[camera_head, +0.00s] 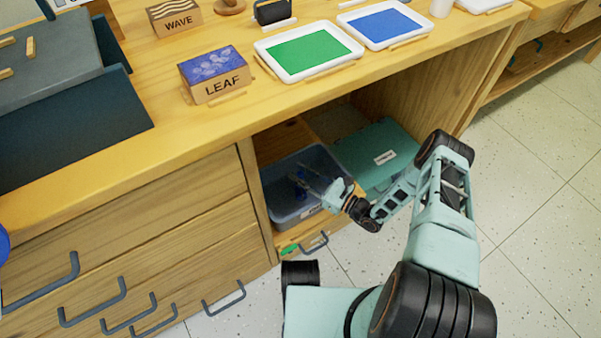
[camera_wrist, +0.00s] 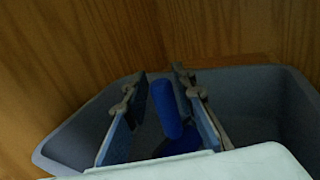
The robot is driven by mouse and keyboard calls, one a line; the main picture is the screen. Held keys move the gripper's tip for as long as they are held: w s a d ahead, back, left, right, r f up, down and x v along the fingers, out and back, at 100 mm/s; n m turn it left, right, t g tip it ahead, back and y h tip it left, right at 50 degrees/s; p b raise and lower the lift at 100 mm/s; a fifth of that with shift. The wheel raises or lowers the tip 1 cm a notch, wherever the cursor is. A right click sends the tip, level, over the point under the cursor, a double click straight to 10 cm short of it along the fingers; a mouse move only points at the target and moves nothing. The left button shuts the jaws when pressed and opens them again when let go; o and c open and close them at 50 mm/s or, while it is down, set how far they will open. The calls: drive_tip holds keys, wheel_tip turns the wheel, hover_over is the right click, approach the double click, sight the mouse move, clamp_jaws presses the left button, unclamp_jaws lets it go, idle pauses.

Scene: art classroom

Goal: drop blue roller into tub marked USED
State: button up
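A grey-blue tub (camera_head: 283,217) sits in the low open bay under the counter; it also shows in the wrist view (camera_wrist: 262,84). No USED marking is readable on it. My gripper (camera_head: 304,176) reaches over the tub, fingers pointing inside. In the wrist view my gripper (camera_wrist: 158,76) has its fingers spread apart. The blue roller (camera_wrist: 167,108) shows between and beyond them, nearer the right finger, with a gap to the left one. In the head view the blue roller (camera_head: 300,186) appears small and partly hidden inside the tub. Its lower part is hidden by my gripper.
A teal box or lid (camera_head: 372,146) with a white label lies right of the tub. A green tag (camera_head: 290,250) is on the bay's front edge. Wooden bay walls stand close behind the tub. Green (camera_head: 308,50) and blue (camera_head: 380,24) paint trays and a LEAF block (camera_head: 213,76) stand above.

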drive_tip(key=shift+o, duration=0.7)
drive_tip(key=shift+r, duration=0.1)
drive_tip(key=shift+r, duration=0.35)
drive_tip(key=p+v, duration=0.2)
drive_tip(key=v, duration=1)
drive_tip(key=shift+r, duration=0.2)
